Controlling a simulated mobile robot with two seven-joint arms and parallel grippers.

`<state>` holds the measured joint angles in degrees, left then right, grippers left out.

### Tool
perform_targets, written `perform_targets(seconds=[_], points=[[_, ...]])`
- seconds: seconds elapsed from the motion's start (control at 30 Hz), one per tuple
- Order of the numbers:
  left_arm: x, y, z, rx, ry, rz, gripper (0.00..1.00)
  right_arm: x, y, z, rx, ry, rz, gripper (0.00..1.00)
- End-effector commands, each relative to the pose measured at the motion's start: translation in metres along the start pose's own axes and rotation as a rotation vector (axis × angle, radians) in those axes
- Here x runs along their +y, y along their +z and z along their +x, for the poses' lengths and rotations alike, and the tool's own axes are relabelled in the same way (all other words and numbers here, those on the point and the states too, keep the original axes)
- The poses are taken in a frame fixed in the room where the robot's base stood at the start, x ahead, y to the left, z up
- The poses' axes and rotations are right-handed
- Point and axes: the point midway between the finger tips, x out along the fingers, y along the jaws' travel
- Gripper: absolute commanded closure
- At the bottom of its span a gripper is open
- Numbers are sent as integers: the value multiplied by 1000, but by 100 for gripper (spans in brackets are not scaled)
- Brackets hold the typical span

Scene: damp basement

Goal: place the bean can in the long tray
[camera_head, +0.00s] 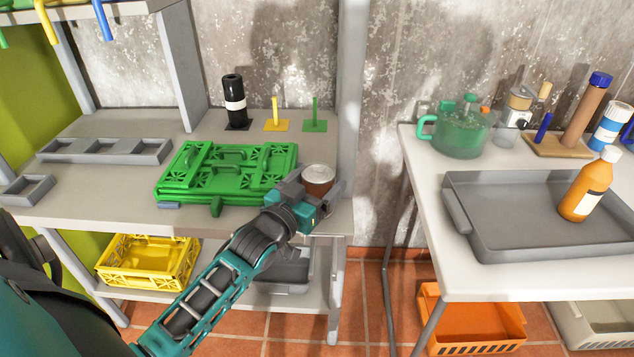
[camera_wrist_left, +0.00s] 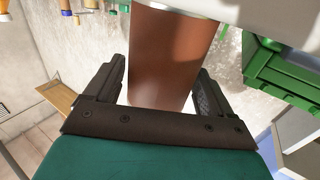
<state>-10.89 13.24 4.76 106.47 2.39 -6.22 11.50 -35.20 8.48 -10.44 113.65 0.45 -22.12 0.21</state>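The bean can (camera_head: 318,179) is brown with a pale top, at the right end of the workbench beside the green crate. In the left wrist view the can (camera_wrist_left: 172,60) is between my left gripper's fingers (camera_wrist_left: 163,85), one on each side. A narrow gap seems to show on the left, so I cannot tell whether they grip it. In the head view my left gripper (camera_head: 316,200) is at the can. Whether the can touches the bench is unclear. A long grey tray (camera_head: 105,150) with compartments lies at the bench's back left. My right gripper is out of view.
Folded green crates (camera_head: 225,175) lie between the can and the long tray. A black bottle (camera_head: 234,100), a yellow holder (camera_head: 276,124) and a green holder (camera_head: 315,125) stand behind. A small grey tray (camera_head: 27,190) is front left. The right table holds a large grey tray (camera_head: 480,240).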

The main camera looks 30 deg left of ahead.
Motion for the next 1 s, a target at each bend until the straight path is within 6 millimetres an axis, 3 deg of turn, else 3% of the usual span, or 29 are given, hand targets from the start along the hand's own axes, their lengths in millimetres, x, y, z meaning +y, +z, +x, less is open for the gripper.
perform_targets(seconds=[0.13, 0.47, 1.0], points=[[0, 0, 0, 0, 0, 0, 3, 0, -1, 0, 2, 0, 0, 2], [0, -2, -3, -1, 0, 0, 3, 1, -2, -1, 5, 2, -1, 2], [0, -3, -93, -3, 0, -1, 3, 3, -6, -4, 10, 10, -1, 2]])
